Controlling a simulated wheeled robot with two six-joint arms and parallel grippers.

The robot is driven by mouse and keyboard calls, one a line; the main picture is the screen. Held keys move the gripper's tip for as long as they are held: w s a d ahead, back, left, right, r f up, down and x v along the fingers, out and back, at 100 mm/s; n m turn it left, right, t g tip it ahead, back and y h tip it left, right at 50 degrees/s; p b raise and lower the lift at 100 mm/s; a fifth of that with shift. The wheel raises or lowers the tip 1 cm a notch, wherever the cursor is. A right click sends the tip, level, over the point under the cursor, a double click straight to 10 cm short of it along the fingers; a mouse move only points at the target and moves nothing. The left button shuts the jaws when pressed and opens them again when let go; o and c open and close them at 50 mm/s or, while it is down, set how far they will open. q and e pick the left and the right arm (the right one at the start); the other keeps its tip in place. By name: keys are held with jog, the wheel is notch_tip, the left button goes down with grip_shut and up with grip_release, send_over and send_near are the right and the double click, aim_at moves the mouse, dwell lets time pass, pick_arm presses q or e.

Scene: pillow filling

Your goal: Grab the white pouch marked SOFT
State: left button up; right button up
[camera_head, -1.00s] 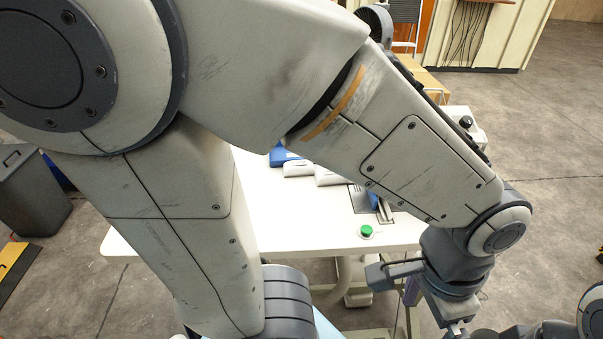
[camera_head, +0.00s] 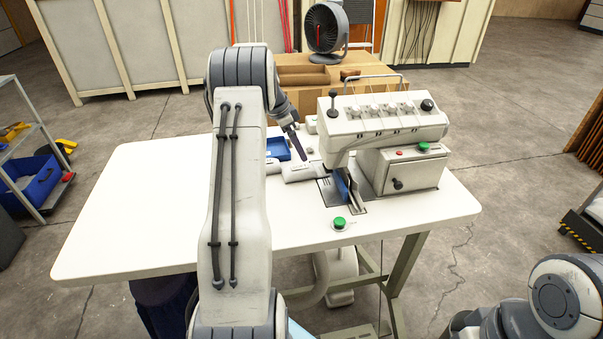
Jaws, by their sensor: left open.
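White pouches lie on the white table. One pouch (camera_head: 304,173) is in front of my left gripper, left of the sewing machine. Another (camera_head: 271,168) shows partly beside my left arm. No SOFT marking can be read at this size. My left gripper (camera_head: 299,150) points down over the table, just behind the front pouch, with its dark fingers close to it. It is open, and whether it touches a pouch cannot be told. My right arm shows only at the bottom right corner, and its fingers are not visible.
The sewing machine (camera_head: 385,130) stands right of the pouches, with a blue piece (camera_head: 341,185) at its front. A blue tray (camera_head: 277,148) lies behind the pouches. A green button (camera_head: 339,223) is near the front edge. The table's left side (camera_head: 140,205) is clear.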

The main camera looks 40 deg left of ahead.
aim_at(304, 166)
pick_arm(q)
jog(key=shift+a, duration=0.6)
jog(key=shift+w+f, duration=0.15)
jog(key=shift+f, duration=0.3)
jog(key=p+x, duration=0.1)
jog(key=x, duration=0.3)
jog(key=p+x, duration=0.1)
jog(key=x, duration=0.1)
jog(key=p+x, duration=0.1)
jog(key=x, duration=0.1)
jog(key=shift+a+f+p, duration=0.2)
jog(key=shift+p, duration=0.2)
jog(key=shift+w+f, duration=0.2)
jog(key=shift+f, duration=0.35)
jog(key=c, duration=1.5)
jog(key=shift+o, duration=0.2)
jog(key=shift+d, duration=0.1)
jog(key=shift+r, duration=0.15)
